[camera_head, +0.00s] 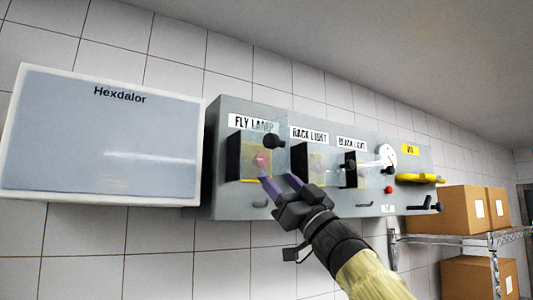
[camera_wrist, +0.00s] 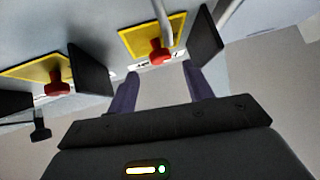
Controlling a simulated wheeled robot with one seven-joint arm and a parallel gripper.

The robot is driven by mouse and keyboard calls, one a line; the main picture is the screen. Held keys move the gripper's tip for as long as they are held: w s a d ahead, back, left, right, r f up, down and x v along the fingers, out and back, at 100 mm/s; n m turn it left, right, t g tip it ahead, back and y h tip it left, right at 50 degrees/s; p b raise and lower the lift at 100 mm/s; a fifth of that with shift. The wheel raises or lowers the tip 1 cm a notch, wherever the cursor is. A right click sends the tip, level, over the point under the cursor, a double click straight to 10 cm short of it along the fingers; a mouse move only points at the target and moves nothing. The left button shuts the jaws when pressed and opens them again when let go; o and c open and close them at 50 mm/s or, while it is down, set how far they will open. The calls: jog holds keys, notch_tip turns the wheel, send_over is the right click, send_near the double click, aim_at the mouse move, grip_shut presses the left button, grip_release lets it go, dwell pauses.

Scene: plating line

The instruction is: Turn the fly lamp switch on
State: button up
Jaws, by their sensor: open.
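The fly lamp switch (camera_head: 261,160) is a red knob on a yellow-edged plate under the "FLY LAMP" label (camera_head: 252,122). It sits partly behind a see-through cover with a black ball knob (camera_head: 272,141). A dark plate stands at its left. In the wrist view a red switch (camera_wrist: 160,52) on a yellow plate lies just beyond and between my fingertips; it appears to be this one. My gripper (camera_head: 279,182) is open and empty, below and right of the switch in the head view. I cannot tell whether a finger touches anything.
The grey panel (camera_head: 230,204) also holds the rack light switch (camera_head: 316,166), a third switch, a gauge (camera_head: 387,155), a red button (camera_head: 389,190) and a yellow handle (camera_head: 420,178). A white "Hexdalor" box (camera_head: 100,140) is at left. Cartons (camera_head: 462,210) stand on shelving at right.

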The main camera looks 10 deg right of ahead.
jog(key=p+x, duration=0.3)
jog(key=x, duration=0.2)
jog(key=shift+r, duration=0.15)
jog(key=shift+w, duration=0.1)
